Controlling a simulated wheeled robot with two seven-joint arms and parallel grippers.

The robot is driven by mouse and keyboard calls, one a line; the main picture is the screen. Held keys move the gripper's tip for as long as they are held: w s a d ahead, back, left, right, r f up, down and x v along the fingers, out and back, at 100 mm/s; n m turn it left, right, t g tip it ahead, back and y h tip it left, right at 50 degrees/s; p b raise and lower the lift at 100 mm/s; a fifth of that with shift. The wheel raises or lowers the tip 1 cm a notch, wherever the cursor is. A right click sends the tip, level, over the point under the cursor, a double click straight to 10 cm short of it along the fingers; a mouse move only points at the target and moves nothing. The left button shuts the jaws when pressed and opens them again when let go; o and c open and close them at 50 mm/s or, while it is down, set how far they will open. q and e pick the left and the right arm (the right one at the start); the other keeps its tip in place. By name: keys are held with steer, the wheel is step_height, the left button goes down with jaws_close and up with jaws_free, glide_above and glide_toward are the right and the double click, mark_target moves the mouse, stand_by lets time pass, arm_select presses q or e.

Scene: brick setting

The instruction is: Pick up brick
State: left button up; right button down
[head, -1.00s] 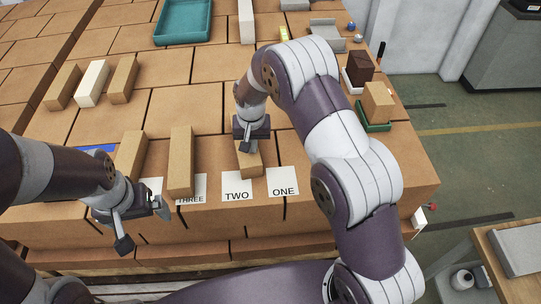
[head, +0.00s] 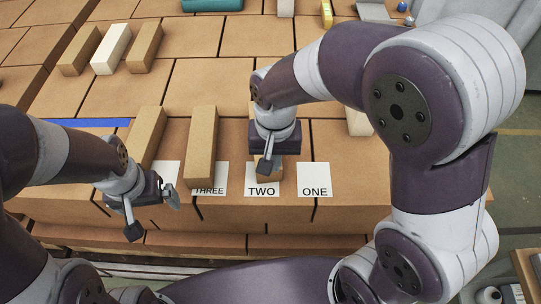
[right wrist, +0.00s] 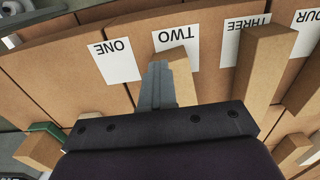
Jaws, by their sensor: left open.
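A tan brick (head: 270,174) is at the TWO card (head: 262,190) in the head view, mostly hidden under my right gripper (head: 267,166). The right wrist view shows the brick (right wrist: 182,78) beside and behind a grey finger of my right gripper (right wrist: 157,85). Whether the jaws are closed on it is hidden. Another tan brick (head: 201,145) lies by the THREE card (head: 209,190), and one more (head: 149,135) lies to its left. My left gripper (head: 153,212) is open and empty, in front of that left brick, near the front edge.
At the back left lie a tan brick (head: 79,50), a white brick (head: 110,48) and another tan brick (head: 145,46). The ONE card (head: 314,180) is bare. A teal tray (head: 212,4) is at the far edge. My right arm hides much of the right side.

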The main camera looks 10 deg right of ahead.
steer(key=shift+s+a+r, duration=0.15)
steer(key=shift+s+a, duration=0.05)
steer(key=shift+a, duration=0.35)
steer(key=c, duration=1.8)
jaws_free()
steer(key=shift+s, duration=0.2)
steer(key=o, duration=1)
steer(key=shift+d, duration=0.25)
steer(key=o, duration=0.4)
steer(key=shift+w+d, duration=0.15)
steer(key=shift+w, duration=0.1)
